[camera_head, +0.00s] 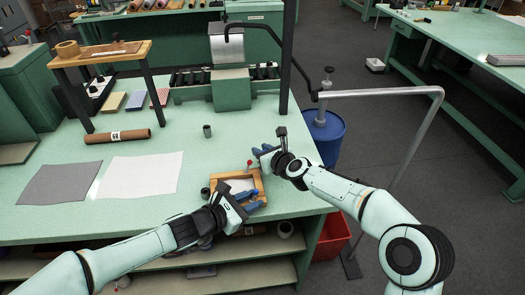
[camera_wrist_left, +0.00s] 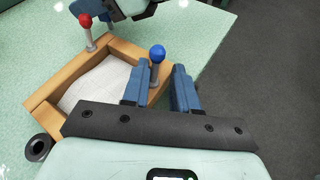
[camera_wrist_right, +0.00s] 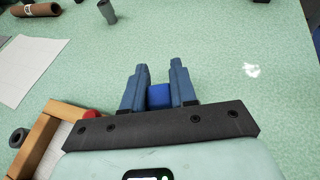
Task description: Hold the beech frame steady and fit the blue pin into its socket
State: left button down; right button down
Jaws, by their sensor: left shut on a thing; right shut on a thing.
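The beech frame (camera_head: 262,184) lies on the green table near its front edge, with pale cloth inside it. My left gripper (camera_wrist_left: 160,88) is shut on the frame's rail, one finger on each side. A red-headed peg (camera_wrist_left: 86,32) stands at one corner of the frame. A blue-headed peg (camera_wrist_left: 157,53) on a grey stem stands by the left fingers; its foot is hidden. My right gripper (camera_wrist_right: 155,88) is shut on a bright blue piece, apparently the blue pin (camera_wrist_right: 159,96), above the table beyond the frame. The socket cannot be made out.
A dark ring-shaped piece (camera_wrist_left: 38,148) sits beside the frame. A blue drum (camera_head: 323,137) stands past the table's right edge.

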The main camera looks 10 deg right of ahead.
jog(key=c, duration=0.9)
grip_release()
jog(key=shift+f, duration=0.15)
jog(key=v, duration=1)
jog(key=shift+d, duration=0.3)
jog(key=shift+s+d+r, duration=0.15)
jog(key=shift+s+r, duration=0.35)
jog(key=shift+s, duration=0.2)
